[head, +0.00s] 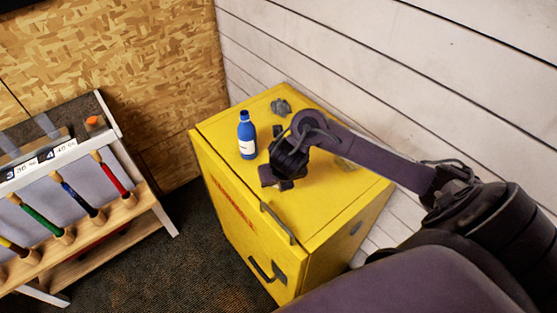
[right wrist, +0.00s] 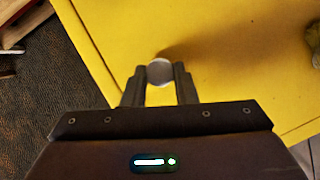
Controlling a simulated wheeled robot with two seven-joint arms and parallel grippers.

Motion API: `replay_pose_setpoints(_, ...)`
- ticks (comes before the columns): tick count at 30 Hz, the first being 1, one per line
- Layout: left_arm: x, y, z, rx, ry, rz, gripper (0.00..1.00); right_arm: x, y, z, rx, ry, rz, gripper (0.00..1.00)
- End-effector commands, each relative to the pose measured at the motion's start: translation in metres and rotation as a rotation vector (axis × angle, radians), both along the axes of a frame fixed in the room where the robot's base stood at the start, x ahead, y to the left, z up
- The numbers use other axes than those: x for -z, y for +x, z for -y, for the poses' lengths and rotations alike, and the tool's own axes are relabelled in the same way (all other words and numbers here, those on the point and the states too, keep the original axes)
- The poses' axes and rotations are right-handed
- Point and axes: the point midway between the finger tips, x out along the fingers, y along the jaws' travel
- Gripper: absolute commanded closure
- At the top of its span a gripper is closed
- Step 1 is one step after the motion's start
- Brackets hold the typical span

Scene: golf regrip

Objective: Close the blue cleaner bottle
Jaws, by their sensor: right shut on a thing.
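The blue cleaner bottle (head: 247,142) with a white label stands upright on the yellow cabinet (head: 222,125), near its left edge. Its top is too small to tell whether a cap is on it. My right gripper (head: 283,184) is to the right of the bottle and nearer the cabinet's front, low over the top and apart from the bottle. In the right wrist view, its fingers (right wrist: 159,85) are shut on a small round pale grey disc (right wrist: 159,72), which looks like a cap. The bottle is not in the right wrist view. My left gripper is not in view.
A white plank wall (head: 400,60) stands behind the cabinet. A rack with colored clubs (head: 75,200) stands at the left.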

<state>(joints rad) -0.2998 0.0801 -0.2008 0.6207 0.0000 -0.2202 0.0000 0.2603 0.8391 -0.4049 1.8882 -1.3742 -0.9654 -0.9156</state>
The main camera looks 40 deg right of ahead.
Motion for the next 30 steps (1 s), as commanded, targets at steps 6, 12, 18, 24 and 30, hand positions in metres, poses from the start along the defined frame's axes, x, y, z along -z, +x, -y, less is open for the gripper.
replay_pose_setpoints(6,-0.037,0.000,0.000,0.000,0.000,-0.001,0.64,-0.061,0.002,0.002,-0.001,-0.007,0.007,0.95)
replay_pose_setpoints(12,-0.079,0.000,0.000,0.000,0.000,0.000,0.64,-0.121,0.002,0.002,0.000,-0.007,0.007,0.95)
replay_pose_setpoints(18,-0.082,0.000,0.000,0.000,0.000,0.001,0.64,-0.144,0.003,-0.001,-0.007,-0.004,0.010,0.95)
replay_pose_setpoints(24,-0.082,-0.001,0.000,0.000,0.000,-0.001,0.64,-0.162,0.002,0.001,0.000,-0.003,0.007,0.95)
replay_pose_setpoints(30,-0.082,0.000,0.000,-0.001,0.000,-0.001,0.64,-0.176,0.002,-0.001,-0.004,-0.003,0.006,0.95)
